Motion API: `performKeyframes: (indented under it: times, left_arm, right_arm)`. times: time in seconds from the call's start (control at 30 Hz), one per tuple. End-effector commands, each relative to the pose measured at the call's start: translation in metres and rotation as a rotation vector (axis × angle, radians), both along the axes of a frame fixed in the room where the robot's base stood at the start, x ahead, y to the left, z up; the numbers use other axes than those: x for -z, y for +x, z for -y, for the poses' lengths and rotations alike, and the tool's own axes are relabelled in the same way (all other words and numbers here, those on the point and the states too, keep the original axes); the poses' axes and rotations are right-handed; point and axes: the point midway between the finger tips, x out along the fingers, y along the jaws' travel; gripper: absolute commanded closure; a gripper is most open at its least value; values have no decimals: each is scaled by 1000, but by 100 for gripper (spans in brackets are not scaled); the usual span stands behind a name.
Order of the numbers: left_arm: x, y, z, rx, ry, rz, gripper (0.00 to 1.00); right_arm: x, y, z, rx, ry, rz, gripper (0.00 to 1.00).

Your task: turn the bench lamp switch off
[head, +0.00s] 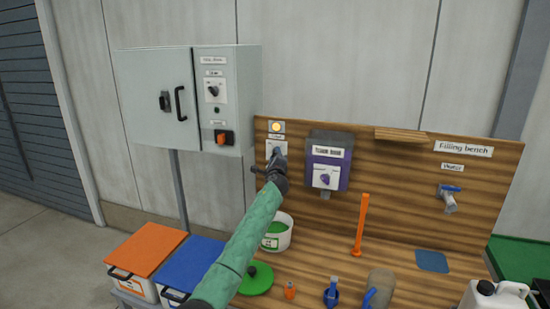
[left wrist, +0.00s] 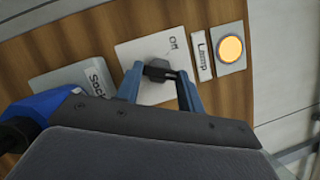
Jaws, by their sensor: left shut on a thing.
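The bench lamp switch is a white plate (left wrist: 130,52) marked "Off" with a dark knob (left wrist: 160,68), seen in the left wrist view. In the head view the plate (head: 272,146) sits on the wooden back panel, partly hidden by my gripper. My left gripper (left wrist: 160,82) has its two blue fingers on either side of the knob, shut on it. In the head view the left gripper (head: 274,162) reaches up to the plate. The lamp (left wrist: 231,48) beside the "Lamp" label glows orange; it also shows lit in the head view (head: 276,127). My right gripper is not in view.
A purple dosing unit (head: 327,167) hangs just right of the switch. A grey cabinet (head: 158,100) stands to the left. A white bucket (head: 277,237), an orange upright tool (head: 361,225) and several small items stand on the bench below. A "Socket"-like plate (left wrist: 75,88) adjoins the switch.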

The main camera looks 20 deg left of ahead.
Motion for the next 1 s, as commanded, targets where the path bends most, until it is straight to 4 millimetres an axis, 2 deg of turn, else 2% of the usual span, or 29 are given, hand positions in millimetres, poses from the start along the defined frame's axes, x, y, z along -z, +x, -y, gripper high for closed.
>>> performKeyframes:
  times: [1.0]
  left_arm:
    - [-7,0,0,-3,-960,-35,85]
  right_arm:
    - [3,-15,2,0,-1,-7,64]
